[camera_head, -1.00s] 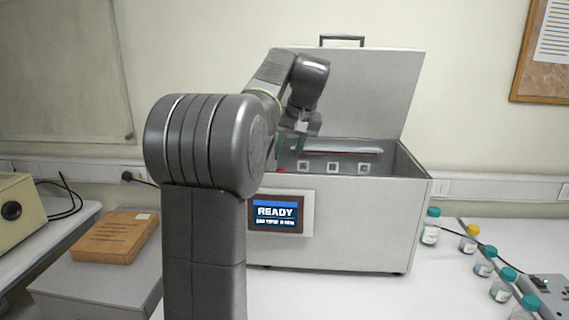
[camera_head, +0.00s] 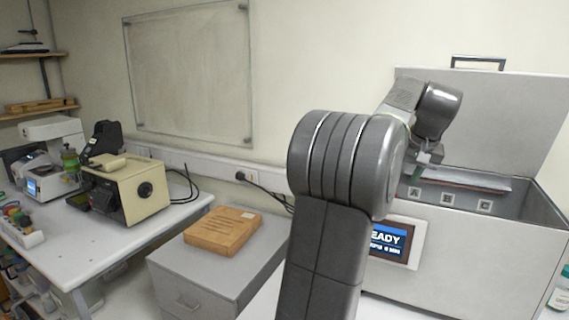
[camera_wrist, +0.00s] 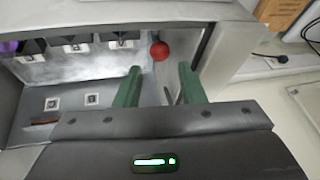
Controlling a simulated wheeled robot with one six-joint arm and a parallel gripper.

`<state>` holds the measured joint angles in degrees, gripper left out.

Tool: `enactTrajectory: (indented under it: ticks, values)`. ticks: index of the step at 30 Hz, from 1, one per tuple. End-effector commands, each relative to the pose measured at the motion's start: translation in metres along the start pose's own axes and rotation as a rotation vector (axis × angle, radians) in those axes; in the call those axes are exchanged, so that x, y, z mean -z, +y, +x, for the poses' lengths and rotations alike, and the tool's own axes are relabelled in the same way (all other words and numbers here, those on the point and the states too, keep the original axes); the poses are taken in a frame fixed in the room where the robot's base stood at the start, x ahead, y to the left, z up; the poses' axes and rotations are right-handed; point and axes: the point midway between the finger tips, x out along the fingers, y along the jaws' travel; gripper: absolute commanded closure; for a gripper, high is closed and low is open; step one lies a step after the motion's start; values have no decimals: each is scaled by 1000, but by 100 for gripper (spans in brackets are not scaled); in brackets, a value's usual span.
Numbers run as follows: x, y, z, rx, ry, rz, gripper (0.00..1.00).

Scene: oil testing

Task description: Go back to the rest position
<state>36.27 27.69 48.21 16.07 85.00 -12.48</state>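My gripper (camera_wrist: 160,85) shows in the wrist view with two green fingers standing apart and nothing between them. In the head view my gripper (camera_head: 421,165) hangs over the left part of the open grey test box (camera_head: 470,265), partly hidden by my arm. A red ball-shaped part (camera_wrist: 160,51) lies beyond the fingertips in the wrist view, not between them. Several black holders (camera_wrist: 75,45) line the box's inside wall. The box's screen (camera_head: 391,241) is partly covered by my arm and shows "EADY".
The box lid (camera_head: 510,110) stands raised behind my gripper. A wooden block (camera_head: 222,230) lies on a grey cabinet (camera_head: 195,275) to the left. A beige instrument (camera_head: 128,190) and a white analyser (camera_head: 50,160) stand on the left table. A bottle (camera_head: 561,292) is at the right edge.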

Motion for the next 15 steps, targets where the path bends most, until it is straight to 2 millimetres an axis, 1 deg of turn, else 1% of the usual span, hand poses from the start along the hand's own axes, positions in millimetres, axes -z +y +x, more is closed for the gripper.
enactTrajectory:
  ticks: [1, 9, 15]
  values:
    - [0, 0, 11, 1, -3, 0, 64]
    - [0, 0, 65, 1, -4, 0, 64]
    - [1, 0, 98, 0, -1, -1, 64]
